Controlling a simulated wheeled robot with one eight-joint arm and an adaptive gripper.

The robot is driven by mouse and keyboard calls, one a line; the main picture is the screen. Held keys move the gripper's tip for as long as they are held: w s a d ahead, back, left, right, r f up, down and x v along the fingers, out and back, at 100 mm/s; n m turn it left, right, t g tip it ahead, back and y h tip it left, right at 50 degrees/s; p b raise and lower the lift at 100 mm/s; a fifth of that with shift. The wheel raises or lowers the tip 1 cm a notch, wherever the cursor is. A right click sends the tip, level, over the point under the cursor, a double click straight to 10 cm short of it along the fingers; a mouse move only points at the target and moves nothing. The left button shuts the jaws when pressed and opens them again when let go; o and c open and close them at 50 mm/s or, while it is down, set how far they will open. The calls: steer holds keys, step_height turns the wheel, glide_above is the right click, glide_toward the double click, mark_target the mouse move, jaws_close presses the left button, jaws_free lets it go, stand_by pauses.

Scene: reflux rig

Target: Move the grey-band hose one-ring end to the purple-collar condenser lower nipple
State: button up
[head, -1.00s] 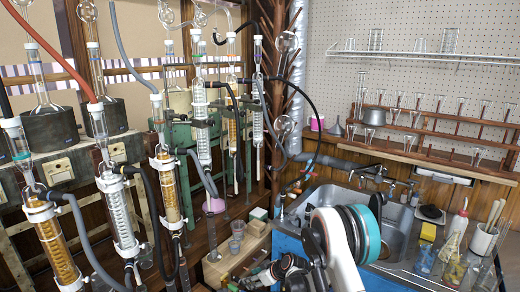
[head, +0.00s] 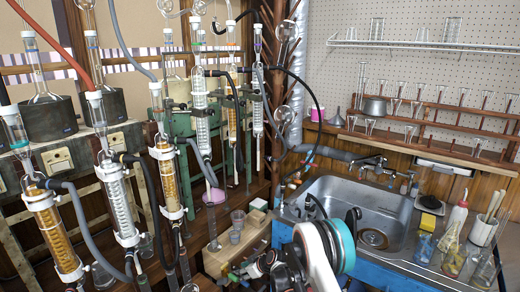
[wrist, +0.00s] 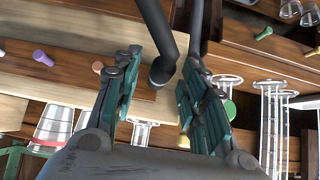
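The condenser with a purple mark (head: 257,90) hangs upright at the back, right of the other condensers in the head view. Its lower nipple is too small to make out clearly. My gripper (wrist: 160,62) has its two green-and-black fingers apart in the wrist view. A dark hose (wrist: 158,30) comes down between them, and its blunt end (wrist: 161,76) shows in the gap. A second dark length (wrist: 196,25) runs to the right fingertip; I cannot tell if it touches. No grey band or ring is readable. In the head view my gripper (head: 262,268) is small and partly hidden by my arm.
Several condensers with hoses crowd the left, including an amber one (head: 54,235). A sink (head: 340,203) lies beyond my arm. A black hose (head: 318,105) arcs down toward it. A pale wooden block (head: 222,260) and small cups (head: 237,222) stand near my gripper.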

stand_by(0.8)
jaws_close()
steer(key=shift+s+d, duration=0.1)
steer(key=shift+d, duration=0.05)
steer(key=shift+s+d, duration=0.85)
steer(key=shift+d, duration=0.25)
steer(key=shift+s+d, duration=0.85)
steer(key=shift+d, duration=0.25)
